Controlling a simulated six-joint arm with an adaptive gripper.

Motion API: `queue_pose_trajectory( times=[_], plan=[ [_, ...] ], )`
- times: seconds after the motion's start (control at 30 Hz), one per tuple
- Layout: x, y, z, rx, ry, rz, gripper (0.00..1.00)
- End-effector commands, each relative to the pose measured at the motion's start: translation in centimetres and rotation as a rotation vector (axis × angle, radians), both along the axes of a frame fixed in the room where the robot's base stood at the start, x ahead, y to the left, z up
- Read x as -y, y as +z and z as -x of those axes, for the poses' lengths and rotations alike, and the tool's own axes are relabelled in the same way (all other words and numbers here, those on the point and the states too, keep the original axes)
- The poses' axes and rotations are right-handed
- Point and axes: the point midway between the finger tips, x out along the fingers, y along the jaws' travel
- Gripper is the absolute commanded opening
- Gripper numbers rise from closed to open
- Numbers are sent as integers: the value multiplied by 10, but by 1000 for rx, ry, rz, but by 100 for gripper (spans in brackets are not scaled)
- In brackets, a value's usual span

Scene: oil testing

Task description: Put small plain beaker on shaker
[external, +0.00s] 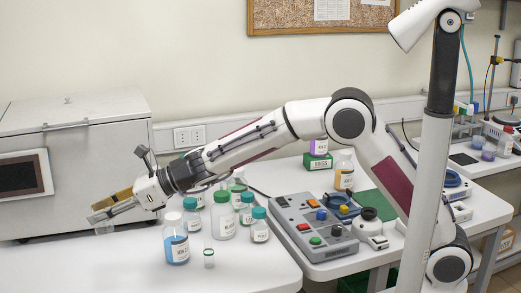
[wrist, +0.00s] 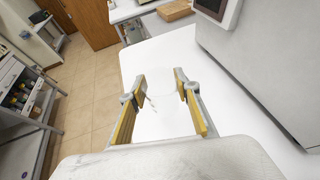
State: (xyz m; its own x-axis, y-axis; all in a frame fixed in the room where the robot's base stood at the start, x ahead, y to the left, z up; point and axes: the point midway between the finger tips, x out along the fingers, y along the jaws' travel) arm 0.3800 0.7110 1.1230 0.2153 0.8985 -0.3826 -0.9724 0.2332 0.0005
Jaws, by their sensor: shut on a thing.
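My gripper (external: 101,215) is at the far left of the external view, low over the white table and in front of the large grey-white box. It is shut on a small clear plain beaker (external: 104,228), which is faint and see-through at the fingertips. In the wrist view my gripper (wrist: 160,84) has its two yellow-edged fingers apart, with the beaker's faint clear outline (wrist: 170,98) between them. I cannot tell for sure whether the beaker touches the table. I cannot tell for sure which device is the shaker; a grey control unit with coloured buttons (external: 313,228) stands at the centre right.
A blue-filled bottle (external: 176,246), green-capped jars (external: 222,218) and a small vial (external: 209,258) stand right of my gripper. The large box (external: 75,150) stands behind it. A small white device (external: 371,229) is beside the control unit. The front left table is clear.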

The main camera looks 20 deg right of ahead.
Motion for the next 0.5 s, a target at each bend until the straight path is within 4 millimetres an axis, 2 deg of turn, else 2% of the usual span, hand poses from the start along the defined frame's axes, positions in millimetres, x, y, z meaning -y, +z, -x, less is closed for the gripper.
queue_pose_trajectory(
  times=[0.3, 0.5],
  plan=[
    [0, -42, 0, -2, 0, 4, 11],
    [0, -58, 0, 0, 0, 1, 11]
  ],
)
